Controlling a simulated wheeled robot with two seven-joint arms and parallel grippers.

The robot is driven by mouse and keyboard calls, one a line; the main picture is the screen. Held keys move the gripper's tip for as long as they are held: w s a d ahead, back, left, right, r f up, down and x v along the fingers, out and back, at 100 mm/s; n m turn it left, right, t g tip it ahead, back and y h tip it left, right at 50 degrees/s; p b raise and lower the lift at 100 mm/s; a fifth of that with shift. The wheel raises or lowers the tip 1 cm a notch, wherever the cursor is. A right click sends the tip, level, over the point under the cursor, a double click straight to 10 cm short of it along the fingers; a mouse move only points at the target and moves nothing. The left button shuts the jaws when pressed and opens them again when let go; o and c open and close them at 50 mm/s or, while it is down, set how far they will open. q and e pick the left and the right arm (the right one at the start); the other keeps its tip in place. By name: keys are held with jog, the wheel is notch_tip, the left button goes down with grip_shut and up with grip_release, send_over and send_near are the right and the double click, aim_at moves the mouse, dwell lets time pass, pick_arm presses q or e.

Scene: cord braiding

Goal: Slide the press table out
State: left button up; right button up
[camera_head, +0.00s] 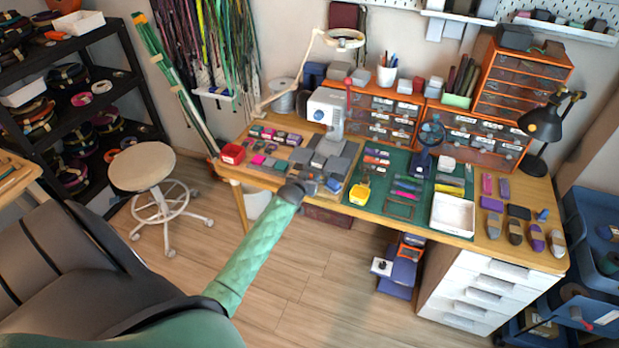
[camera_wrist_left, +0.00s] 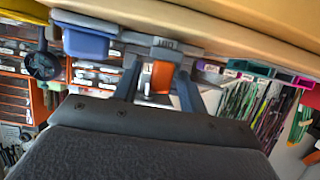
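The press (camera_head: 326,112) is a white machine with a blue round part, standing at the back of the wooden workbench. Its press table (camera_head: 345,163) is a low board with grey blocks on it, in front of the machine near the bench's front edge. My left gripper (camera_head: 303,187) is at that front edge, just at the near side of the press table. My right gripper is in neither view.
A green mat (camera_head: 375,198) with a yellow item and a white tray (camera_head: 452,215) lies right of the press. A stool (camera_head: 142,167) stands left; the floor before the bench is mostly clear.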

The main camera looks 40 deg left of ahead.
pick_arm(q)
jog(key=shift+s+d, duration=0.1)
jog(key=shift+s, duration=0.3)
jog(key=b+v, duration=0.2)
jog(key=v, duration=0.5)
jog(key=shift+b, duration=0.4)
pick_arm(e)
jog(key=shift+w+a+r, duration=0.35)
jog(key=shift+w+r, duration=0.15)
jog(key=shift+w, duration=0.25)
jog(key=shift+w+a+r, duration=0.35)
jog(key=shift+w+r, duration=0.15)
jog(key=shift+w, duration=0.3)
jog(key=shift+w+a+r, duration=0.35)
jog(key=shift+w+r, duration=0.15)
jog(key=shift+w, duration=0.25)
pick_arm(q)
jog(key=shift+r, duration=0.1)
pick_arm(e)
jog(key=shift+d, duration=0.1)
